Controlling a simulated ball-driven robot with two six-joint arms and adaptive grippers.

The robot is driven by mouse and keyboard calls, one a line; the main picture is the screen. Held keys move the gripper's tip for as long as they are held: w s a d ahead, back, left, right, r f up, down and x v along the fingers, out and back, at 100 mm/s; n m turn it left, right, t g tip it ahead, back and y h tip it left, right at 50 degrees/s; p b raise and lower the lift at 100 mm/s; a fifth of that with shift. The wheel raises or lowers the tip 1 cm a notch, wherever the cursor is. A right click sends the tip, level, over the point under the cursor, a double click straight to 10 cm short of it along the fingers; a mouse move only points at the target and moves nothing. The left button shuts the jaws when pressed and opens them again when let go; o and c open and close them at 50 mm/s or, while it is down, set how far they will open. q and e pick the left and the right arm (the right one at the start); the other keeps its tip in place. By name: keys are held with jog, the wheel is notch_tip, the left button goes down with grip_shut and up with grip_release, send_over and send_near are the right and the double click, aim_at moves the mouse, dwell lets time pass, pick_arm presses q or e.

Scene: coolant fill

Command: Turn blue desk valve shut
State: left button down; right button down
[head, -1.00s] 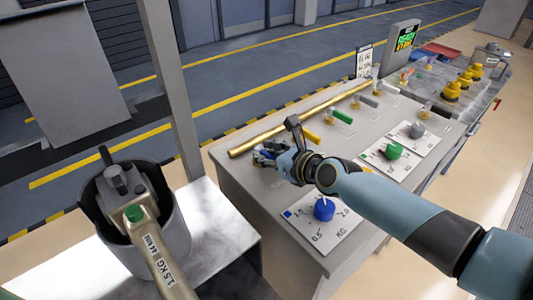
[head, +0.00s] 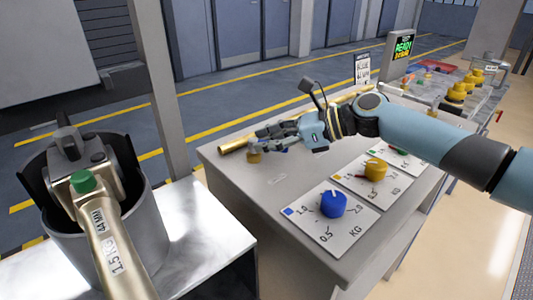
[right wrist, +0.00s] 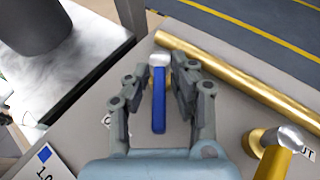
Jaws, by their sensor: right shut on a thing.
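The blue desk valve shows in the right wrist view as a long blue lever (right wrist: 158,103) with a silver hub at its far end, beside the brass pipe (right wrist: 240,75). The lever points from the hub back toward my palm. My right gripper (right wrist: 160,82) is shut on the lever, with a finger on each side near the hub. In the head view my right gripper (head: 262,137) is at the desk's left end and hides most of the valve; a bit of brass body (head: 253,157) shows below it. My left gripper is not in view.
A blue dial (head: 333,204) and a yellow dial (head: 376,169) sit on white plates on the desk. A valve with a yellow lever (right wrist: 268,160) is right of my gripper. The desk's front left is clear.

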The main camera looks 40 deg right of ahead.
jog(key=shift+w+d+f+n+g+y+b, duration=0.1)
jog(key=shift+n+g+y+b, duration=0.3)
jog(key=shift+n+g+y, duration=0.15)
jog(key=c, duration=1.3)
grip_release()
jog(key=shift+w, duration=0.1)
jog(key=shift+c, duration=0.2)
jog(key=v, duration=1.2)
